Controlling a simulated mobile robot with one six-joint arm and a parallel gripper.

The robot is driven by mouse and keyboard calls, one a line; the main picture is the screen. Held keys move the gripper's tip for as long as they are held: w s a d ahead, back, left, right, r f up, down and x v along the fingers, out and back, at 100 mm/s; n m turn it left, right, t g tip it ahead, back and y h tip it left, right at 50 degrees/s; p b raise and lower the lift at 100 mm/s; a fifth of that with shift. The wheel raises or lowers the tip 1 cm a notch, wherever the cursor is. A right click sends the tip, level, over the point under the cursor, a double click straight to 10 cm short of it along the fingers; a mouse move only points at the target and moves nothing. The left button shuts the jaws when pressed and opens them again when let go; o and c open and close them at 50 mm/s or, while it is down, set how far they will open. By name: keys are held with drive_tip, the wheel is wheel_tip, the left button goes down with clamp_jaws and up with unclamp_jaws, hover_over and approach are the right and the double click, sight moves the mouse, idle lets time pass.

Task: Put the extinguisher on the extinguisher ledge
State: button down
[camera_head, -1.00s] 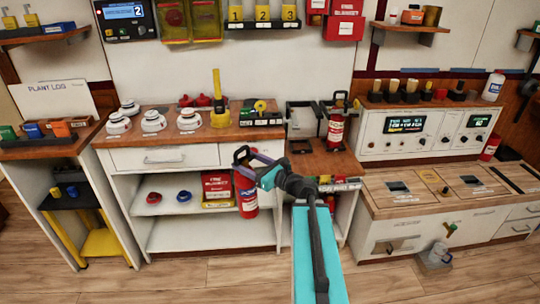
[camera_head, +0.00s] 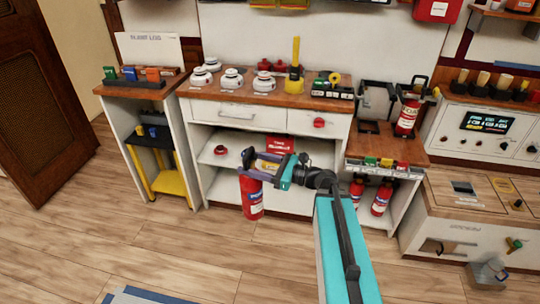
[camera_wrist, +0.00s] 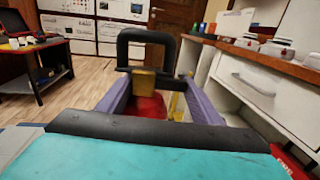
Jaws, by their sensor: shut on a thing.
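My gripper (camera_head: 258,165) is shut on a red extinguisher (camera_head: 252,198) near its top. The extinguisher hangs roughly upright in front of the white cabinet's open shelf, apart from the floor. In the wrist view its black handle (camera_wrist: 147,48), brass-coloured neck (camera_wrist: 144,80) and red body (camera_wrist: 147,105) show between the purple fingers. Another extinguisher (camera_head: 407,117) stands on the lower wooden counter, and two more (camera_head: 357,191) (camera_head: 381,199) are on the shelf beneath it. I cannot tell which surface is the extinguisher ledge.
The white cabinet (camera_head: 213,112) has a wooden top with white domed devices (camera_head: 232,79) and a yellow item (camera_head: 295,70). A narrow unit with a yellow stand (camera_head: 170,182) is on the left. The wooden floor (camera_head: 120,235) at the front left is mostly clear, with a blue-grey mat edge (camera_head: 145,296).

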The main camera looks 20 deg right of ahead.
drive_tip(key=shift+s+a+n+g+y, duration=0.25)
drive_tip(key=shift+s+a, duration=0.1)
drive_tip(key=shift+a, duration=0.25)
drive_tip(key=shift+s+a+n+g+y, duration=0.15)
drive_tip(key=shift+s+a+g, duration=0.15)
drive_tip(key=shift+a, duration=0.3)
drive_tip(key=shift+d, duration=0.15)
